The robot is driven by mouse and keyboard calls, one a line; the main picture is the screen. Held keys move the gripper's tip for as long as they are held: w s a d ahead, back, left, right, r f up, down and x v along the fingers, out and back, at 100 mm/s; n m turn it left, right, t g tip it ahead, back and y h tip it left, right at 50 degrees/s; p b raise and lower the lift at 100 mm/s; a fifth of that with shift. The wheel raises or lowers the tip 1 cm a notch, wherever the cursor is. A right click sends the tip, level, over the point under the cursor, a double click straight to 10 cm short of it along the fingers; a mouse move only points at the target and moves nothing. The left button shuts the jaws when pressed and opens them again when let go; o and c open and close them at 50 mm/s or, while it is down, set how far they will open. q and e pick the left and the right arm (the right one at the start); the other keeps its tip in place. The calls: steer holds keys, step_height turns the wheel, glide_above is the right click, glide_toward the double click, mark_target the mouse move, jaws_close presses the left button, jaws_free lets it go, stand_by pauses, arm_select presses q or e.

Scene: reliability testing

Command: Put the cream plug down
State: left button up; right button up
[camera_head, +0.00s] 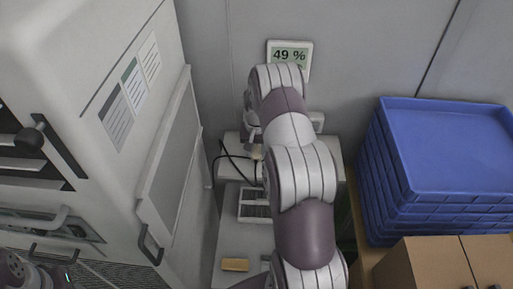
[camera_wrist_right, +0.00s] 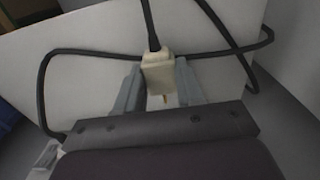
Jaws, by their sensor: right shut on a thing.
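The cream plug (camera_wrist_right: 157,72) is held between the two grey fingers of my right gripper (camera_wrist_right: 160,88) in the wrist view. A black cable runs from the plug's far end, and a small brass-coloured prong shows on its near side. In the head view the right gripper (camera_head: 254,150) is small and partly hidden by my own right arm. The plug (camera_head: 257,153) shows there as a small pale spot above the white bench (camera_head: 232,225). I cannot tell whether the plug touches a surface. My left gripper is out of view.
The black cable (camera_wrist_right: 222,28) loops around the plug. A yellow block (camera_head: 235,265) lies on the bench's near part. A large white machine (camera_head: 100,60) stands left. Stacked blue crates (camera_head: 385,170) and cardboard boxes (camera_head: 425,262) stand right. A 49 % display (camera_head: 290,55) hangs on the wall.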

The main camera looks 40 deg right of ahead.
steer(key=shift+f+b, duration=0.3)
steer(key=shift+f, duration=0.1)
steer(key=o, duration=1)
steer(key=shift+o, duration=0.2)
